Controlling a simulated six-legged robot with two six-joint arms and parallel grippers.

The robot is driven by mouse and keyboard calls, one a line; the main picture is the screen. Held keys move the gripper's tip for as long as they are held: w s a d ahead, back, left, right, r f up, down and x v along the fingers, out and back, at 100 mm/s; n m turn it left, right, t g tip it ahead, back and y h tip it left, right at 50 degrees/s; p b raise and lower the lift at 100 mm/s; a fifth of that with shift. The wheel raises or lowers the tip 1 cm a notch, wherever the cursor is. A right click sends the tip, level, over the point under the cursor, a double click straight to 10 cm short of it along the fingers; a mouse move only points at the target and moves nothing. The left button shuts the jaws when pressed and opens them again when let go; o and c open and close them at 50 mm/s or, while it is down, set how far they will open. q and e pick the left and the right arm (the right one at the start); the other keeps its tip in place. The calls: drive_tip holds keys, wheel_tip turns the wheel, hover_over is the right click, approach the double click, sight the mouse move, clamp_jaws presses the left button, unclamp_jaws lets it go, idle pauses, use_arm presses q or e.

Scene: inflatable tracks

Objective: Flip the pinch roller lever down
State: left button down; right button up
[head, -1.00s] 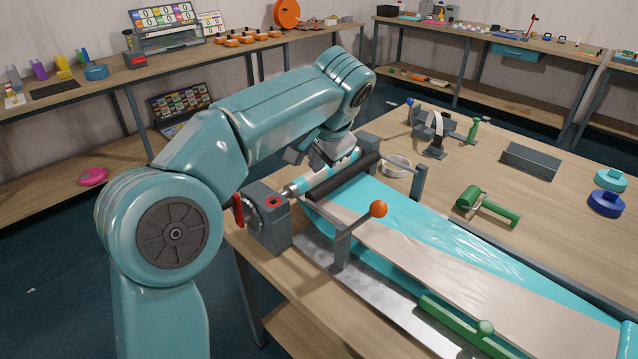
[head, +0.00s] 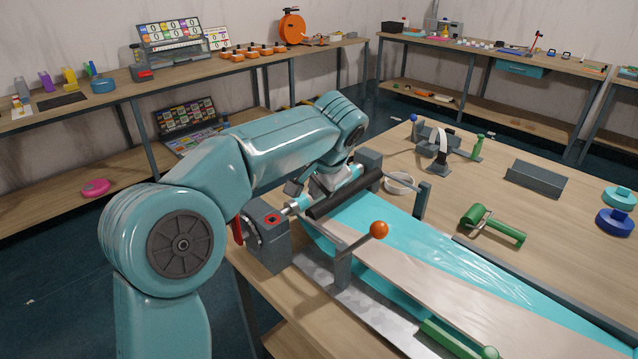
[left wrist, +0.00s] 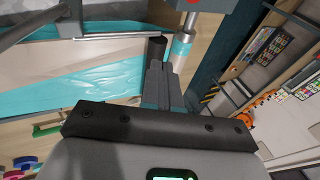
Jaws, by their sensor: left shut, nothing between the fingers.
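The pinch roller lever is a grey bar with an orange ball knob (head: 378,229). It rises at a slant from a grey post (head: 342,268) at the near side of the track. The black roller (head: 345,190) lies across the end of the turquoise sheet. My left gripper (head: 322,184) is over the roller end, beyond the knob and apart from it; its fingertips are hard to make out in the head view. In the left wrist view its fingers (left wrist: 158,65) are shut and empty, pointing at the roller ends. Whether they touch is unclear. My right gripper is not in view.
A grey box with a red button (head: 272,218) and red handle (head: 237,230) stands at the bench's left corner. A white ring (head: 400,183) and a green hand roller (head: 490,222) lie beyond the sheet. A green bar (head: 455,340) lies at the near edge.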

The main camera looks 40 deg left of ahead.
sight(310, 213)
use_arm(q)
drive_tip(key=x, duration=0.8)
drive_tip(key=shift+w+a+f, duration=0.1)
drive_tip(key=shift+a+f, duration=0.1)
drive_tip(key=shift+f, duration=0.15)
drive_tip(key=shift+f, duration=0.1)
